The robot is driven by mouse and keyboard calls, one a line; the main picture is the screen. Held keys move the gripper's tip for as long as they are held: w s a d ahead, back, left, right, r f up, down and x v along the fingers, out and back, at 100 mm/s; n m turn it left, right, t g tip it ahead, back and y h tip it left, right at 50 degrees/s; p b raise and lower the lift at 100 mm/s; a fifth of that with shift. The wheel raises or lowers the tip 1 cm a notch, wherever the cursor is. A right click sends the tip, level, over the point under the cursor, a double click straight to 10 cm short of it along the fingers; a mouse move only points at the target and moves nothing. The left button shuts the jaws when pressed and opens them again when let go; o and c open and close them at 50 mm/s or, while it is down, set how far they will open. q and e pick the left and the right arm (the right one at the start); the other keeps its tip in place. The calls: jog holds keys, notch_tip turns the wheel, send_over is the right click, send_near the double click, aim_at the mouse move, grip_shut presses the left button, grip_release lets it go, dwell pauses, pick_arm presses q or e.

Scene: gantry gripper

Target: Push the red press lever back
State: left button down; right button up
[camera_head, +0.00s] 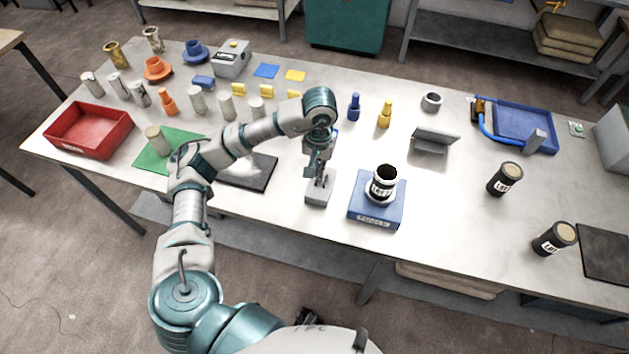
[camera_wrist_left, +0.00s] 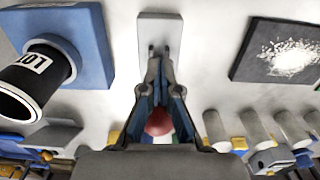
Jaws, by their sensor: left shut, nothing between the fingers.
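A small grey base plate (camera_head: 318,201) lies near the front edge of the table; it also shows in the left wrist view (camera_wrist_left: 160,30). My left gripper (camera_head: 319,172) points down over this plate, its fingers shut and empty. In the left wrist view the closed fingertips (camera_wrist_left: 158,50) overlap the plate's lower part. A red rounded knob (camera_wrist_left: 159,123), seemingly the press lever's, shows between the finger linkages in that view, on the far side of the fingers. The lever's shaft is mostly hidden, and the knob is hidden in the head view. I cannot tell whether the fingers touch it. My right gripper is not in view.
A blue stand (camera_head: 378,211) with a dark labelled can (camera_head: 384,180) is close on the right. A dark mat (camera_head: 250,170) with white powder lies to the left. A grey angled block (camera_head: 434,140) and small blue and yellow pieces stand behind.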

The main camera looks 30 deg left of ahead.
pick_arm(q)
notch_tip(320, 180, up, 9)
jog(key=p, duration=0.6)
dwell(0.3)
dwell(0.8)
